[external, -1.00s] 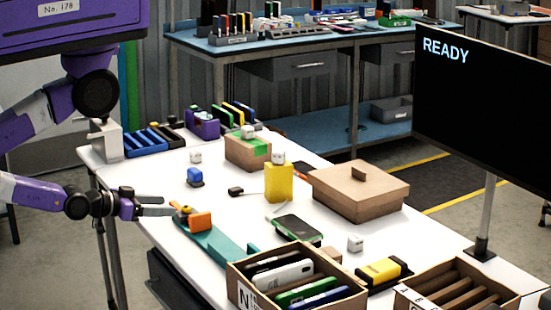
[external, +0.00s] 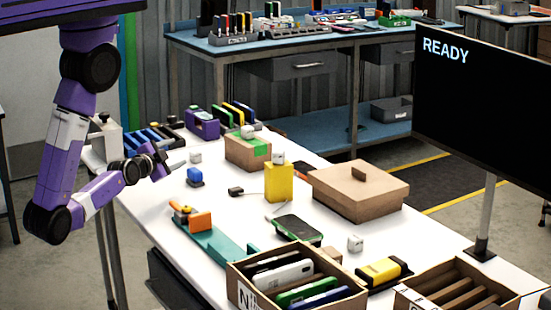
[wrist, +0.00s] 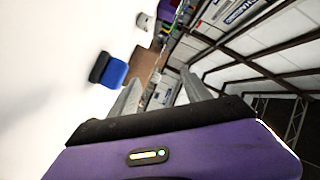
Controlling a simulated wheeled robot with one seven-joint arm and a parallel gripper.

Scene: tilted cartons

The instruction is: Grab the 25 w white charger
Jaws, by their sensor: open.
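Several small white charger-like blocks are in the external view; their wattage markings are too small to read. One white block (external: 195,157) stands on the table near the blue item, another white block (external: 248,132) on the cardboard box, another white block (external: 278,158) on the yellow box, and a further white block (external: 355,243) near the front right. My gripper (external: 176,163) is open and empty above the table's left part, left of the nearest block. In the wrist view my gripper (wrist: 164,88) points past a blue item (wrist: 108,70), with a pale block (wrist: 143,21) beyond it.
A cardboard box with green tape (external: 240,154), a yellow box (external: 279,185) and a lidded carton (external: 360,190) stand on the white table. A teal tool (external: 215,243), a phone (external: 297,229) and a carton of phones (external: 240,282) are nearer the front. A monitor (external: 480,120) stands right.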

